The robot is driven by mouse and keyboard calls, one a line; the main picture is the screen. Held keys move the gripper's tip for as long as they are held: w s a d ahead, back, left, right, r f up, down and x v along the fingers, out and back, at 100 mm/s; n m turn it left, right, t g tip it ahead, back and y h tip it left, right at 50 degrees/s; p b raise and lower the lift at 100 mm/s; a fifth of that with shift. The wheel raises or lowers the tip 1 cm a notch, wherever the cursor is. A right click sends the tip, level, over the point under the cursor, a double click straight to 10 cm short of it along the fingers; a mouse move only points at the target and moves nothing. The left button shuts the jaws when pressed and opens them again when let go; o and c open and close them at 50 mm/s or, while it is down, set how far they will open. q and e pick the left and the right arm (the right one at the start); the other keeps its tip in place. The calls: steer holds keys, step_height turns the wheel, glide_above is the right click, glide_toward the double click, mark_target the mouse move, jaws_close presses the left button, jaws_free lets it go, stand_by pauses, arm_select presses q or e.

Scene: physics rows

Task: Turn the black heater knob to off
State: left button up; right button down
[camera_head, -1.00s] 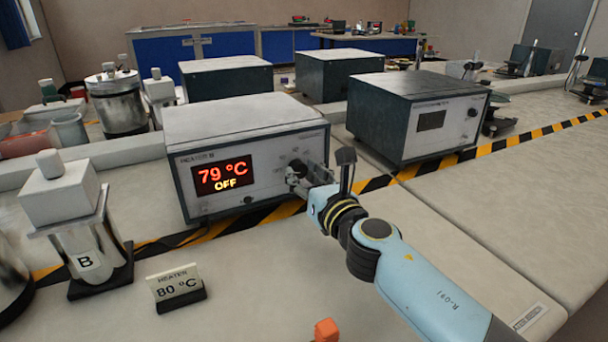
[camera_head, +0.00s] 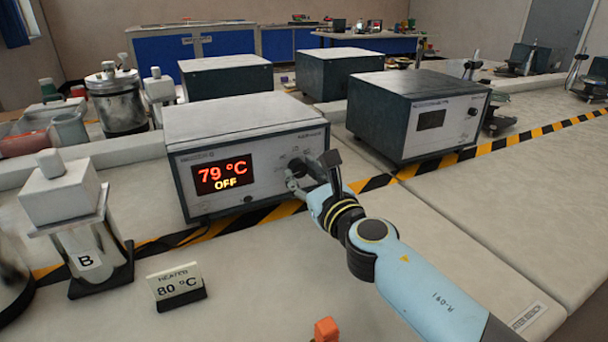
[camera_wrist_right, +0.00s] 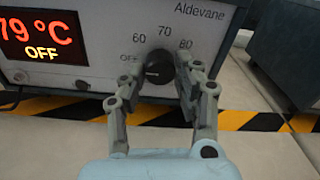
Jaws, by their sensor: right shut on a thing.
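The heater (camera_head: 250,125) is a white-fronted box whose display reads 79 °C and OFF. Its black knob (camera_wrist_right: 158,67) sits on the right side of the front panel, with OFF, 60, 70 and 80 printed around it. A pale mark on the knob's face lies on its left part, near the OFF side; its exact direction is hard to read. My right gripper (camera_wrist_right: 157,70) is shut on the knob, one finger on each side. In the head view my right gripper (camera_head: 303,178) hides much of the knob. My left gripper is not in view.
A second box (camera_head: 415,115) with a dark display stands to the right. A metal vessel marked B (camera_head: 88,245) and an 80 °C sign (camera_head: 176,285) stand at the left. Striped tape (camera_head: 380,182) crosses the bench. The bench front is mostly clear, apart from an orange object (camera_head: 326,330).

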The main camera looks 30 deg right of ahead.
steer(key=c, duration=0.9)
jaws_free()
steer(key=shift+c, duration=0.2)
steer(key=shift+s, duration=0.1)
steer(key=s, duration=1.2)
steer(key=shift+a, duration=0.45)
